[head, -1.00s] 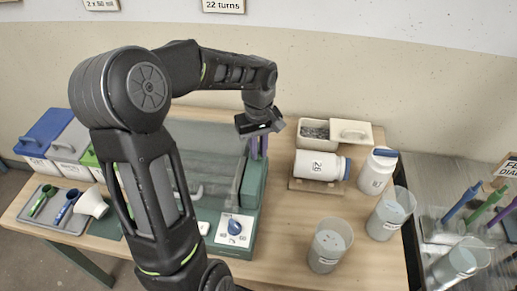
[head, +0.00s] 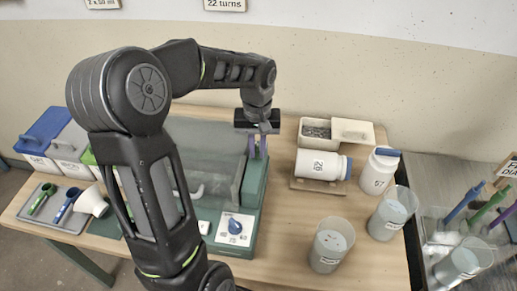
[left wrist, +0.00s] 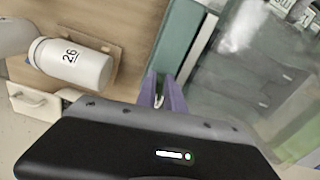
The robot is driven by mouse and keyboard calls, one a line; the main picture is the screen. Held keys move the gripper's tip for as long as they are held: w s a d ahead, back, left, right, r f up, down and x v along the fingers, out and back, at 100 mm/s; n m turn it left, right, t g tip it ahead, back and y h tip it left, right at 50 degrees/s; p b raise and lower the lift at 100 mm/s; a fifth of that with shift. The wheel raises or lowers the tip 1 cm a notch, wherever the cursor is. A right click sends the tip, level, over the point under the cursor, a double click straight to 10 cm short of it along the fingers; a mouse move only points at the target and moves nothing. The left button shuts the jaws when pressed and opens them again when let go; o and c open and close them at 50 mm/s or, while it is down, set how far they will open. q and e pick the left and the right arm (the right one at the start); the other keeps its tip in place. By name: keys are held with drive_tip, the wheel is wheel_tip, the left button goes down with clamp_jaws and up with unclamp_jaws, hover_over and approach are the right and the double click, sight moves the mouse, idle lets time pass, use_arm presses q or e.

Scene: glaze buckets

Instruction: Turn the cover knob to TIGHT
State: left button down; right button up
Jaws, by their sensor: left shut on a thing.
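The green machine (head: 254,185) has a clear cover (head: 215,155). A blue knob (head: 235,226) sits on a white dial panel at its front right corner; its small markings cannot be read. My left gripper (head: 257,148) points down at the back right end of the machine, well behind the blue knob. In the left wrist view its purple fingers (left wrist: 160,98) are close together on a small pale piece (left wrist: 158,101) beside the green edge. Most of that piece is hidden by the fingers. My left arm covers part of the machine's left side.
A white jar marked 26 (head: 318,165) lies on a wooden rest, with an open box (head: 316,130) behind it. Another jar (head: 379,172) and two clear cups (head: 330,247) stand to the right. Lidded bins and a scoop tray (head: 52,208) are at left.

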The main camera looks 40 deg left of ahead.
use_arm(q)
drive_tip(key=shift+a+r+m, duration=0.1)
drive_tip(key=shift+a+m, duration=0.05)
drive_tip(key=shift+m, duration=0.65)
drive_tip(key=c, duration=1.7)
unclamp_jaws()
